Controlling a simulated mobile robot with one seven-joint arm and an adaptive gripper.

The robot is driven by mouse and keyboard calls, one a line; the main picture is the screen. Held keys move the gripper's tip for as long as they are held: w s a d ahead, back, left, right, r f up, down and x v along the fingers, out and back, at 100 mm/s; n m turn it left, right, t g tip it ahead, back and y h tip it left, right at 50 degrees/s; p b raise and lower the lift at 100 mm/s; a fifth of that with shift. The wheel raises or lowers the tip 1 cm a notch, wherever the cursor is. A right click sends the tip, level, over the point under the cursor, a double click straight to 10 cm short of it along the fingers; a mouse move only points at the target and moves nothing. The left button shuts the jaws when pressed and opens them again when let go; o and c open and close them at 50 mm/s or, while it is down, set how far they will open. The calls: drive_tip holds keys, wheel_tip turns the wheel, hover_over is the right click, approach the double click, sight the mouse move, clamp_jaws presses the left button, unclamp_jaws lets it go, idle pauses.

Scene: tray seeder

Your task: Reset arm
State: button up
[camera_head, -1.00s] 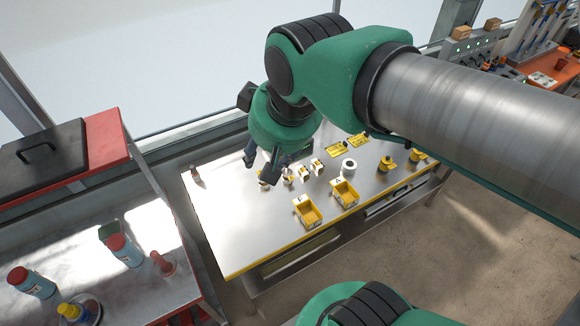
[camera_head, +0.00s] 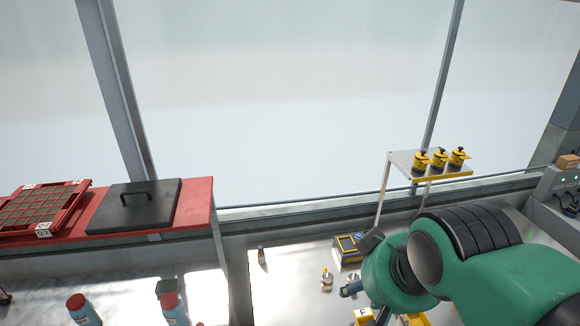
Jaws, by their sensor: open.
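My green arm fills the lower right of the head view, with its wrist bent over the metal table (camera_head: 290,290). My gripper (camera_head: 364,302) hangs below the wrist, partly cut off by the bottom edge. Its dark fingers stand apart, and I see nothing held between them. Small yellow-and-white parts (camera_head: 327,280) lie on the table just left of the gripper. A yellow bin marked F (camera_head: 363,316) shows beneath it at the frame's edge.
A black-and-yellow device (camera_head: 347,248) stands behind the gripper. A raised shelf (camera_head: 402,162) holds three yellow pots (camera_head: 439,160). At left, a red bench (camera_head: 198,207) carries a black lid (camera_head: 130,207) and a red gridded tray (camera_head: 40,208). Bottles (camera_head: 172,304) stand below. Windows line the back.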

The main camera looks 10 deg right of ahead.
wheel_tip(320, 180, down, 10)
drive_tip(key=b, duration=0.9)
drive_tip(key=shift+r, duration=0.2)
